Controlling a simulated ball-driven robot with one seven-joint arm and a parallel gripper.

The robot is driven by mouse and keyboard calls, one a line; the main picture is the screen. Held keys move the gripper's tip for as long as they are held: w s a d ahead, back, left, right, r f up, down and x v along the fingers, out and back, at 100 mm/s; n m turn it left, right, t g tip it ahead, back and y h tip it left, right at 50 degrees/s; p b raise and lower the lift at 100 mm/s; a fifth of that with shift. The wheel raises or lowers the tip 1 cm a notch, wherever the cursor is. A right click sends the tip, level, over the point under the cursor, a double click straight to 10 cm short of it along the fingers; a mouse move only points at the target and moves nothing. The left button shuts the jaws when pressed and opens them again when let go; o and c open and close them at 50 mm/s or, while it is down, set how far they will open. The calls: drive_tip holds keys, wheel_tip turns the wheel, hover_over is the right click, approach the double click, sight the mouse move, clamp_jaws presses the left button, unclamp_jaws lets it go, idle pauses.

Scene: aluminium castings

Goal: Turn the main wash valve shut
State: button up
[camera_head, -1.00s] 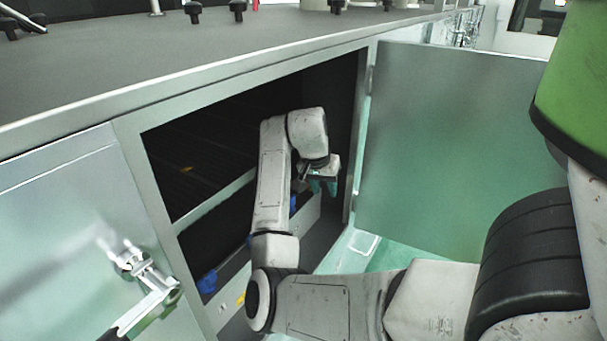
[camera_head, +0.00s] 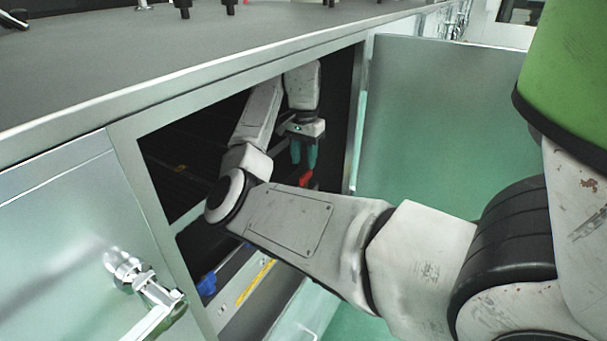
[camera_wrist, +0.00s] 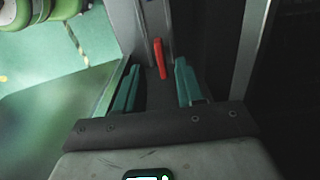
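A red lever handle (camera_head: 306,180), which looks like the wash valve's handle, sits low inside the open cabinet, just below my fingertips in the head view. In the wrist view the red handle (camera_wrist: 160,58) stands nearly upright, slightly tilted, in the gap between my two teal fingers. My gripper (camera_head: 304,163) points down inside the cabinet near its right side. The wrist view shows my gripper (camera_wrist: 157,66) open, with space on both sides of the handle. I cannot tell whether the handle is between the fingertips or just beyond them. The valve body is not clearly visible.
The right cabinet door (camera_head: 450,120) stands open, and the left door (camera_head: 75,240) has a metal latch handle (camera_head: 150,285). A counter top (camera_head: 200,60) lies above the opening. Blue parts (camera_head: 207,285) and a yellow strip (camera_head: 255,282) show low in the cabinet.

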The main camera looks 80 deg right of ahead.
sight(304, 176)
drive_tip(key=shift+f+p, duration=0.3)
drive_tip(key=shift+f, duration=2.5)
clamp_jaws()
